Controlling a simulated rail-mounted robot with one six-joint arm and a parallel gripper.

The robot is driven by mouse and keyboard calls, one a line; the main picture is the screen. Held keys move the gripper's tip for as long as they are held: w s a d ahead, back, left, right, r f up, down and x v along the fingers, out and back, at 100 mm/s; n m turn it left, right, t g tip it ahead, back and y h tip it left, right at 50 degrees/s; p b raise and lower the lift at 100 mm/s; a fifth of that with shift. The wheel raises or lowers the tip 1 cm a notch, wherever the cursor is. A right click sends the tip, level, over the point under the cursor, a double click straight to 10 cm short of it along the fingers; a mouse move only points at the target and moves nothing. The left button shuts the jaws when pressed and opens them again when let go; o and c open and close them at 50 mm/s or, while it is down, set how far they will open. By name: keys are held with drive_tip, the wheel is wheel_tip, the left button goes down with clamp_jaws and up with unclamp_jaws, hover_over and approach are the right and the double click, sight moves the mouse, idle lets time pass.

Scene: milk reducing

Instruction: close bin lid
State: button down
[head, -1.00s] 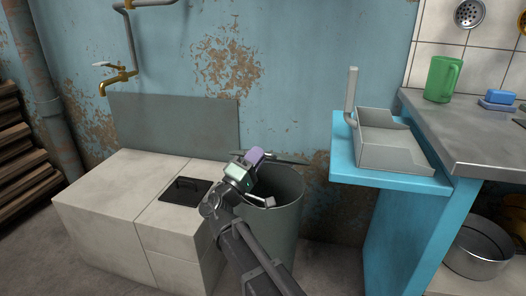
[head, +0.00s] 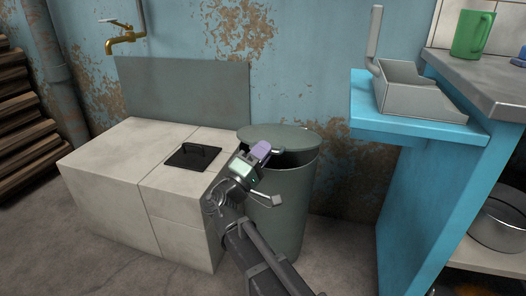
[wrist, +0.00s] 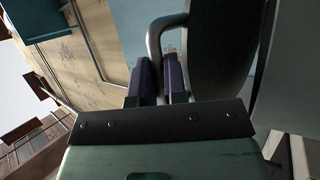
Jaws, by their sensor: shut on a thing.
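The grey-green bin (head: 285,205) stands on the floor right of the white block unit. Its round lid (head: 290,136) lies tilted over the bin's mouth, with a dark gap showing at the front right between lid and rim. My gripper (head: 268,150) is at the lid's front edge. In the wrist view my gripper (wrist: 158,85) has its dark purple fingers shut on the curved lid handle (wrist: 155,38). The lid also fills the right of that view as a dark disc (wrist: 220,45).
The white block unit (head: 97,168) with a black hatch (head: 192,157) is close on the left. A blue shelf (head: 400,125) bearing a grey metal tray (head: 425,105) juts out on the right. A green mug (head: 472,35) stands on the counter. Floor is bare in front.

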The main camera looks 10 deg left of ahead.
drive_tip(key=shift+w, duration=0.25)
drive_tip(key=c, duration=1.4)
unclamp_jaws()
drive_tip(key=shift+w+d+f, duration=0.1)
drive_tip(key=shift+f, duration=0.05)
drive_tip(key=shift+c, duration=0.2)
drive_tip(key=shift+s, duration=0.2)
drive_tip(key=s+a+f+b, duration=0.1)
drive_tip(key=s+a, duration=0.6)
drive_tip(key=s, duration=0.5)
drive_tip(key=shift+s+a+f, duration=0.15)
drive_tip(key=shift+s, duration=0.25)
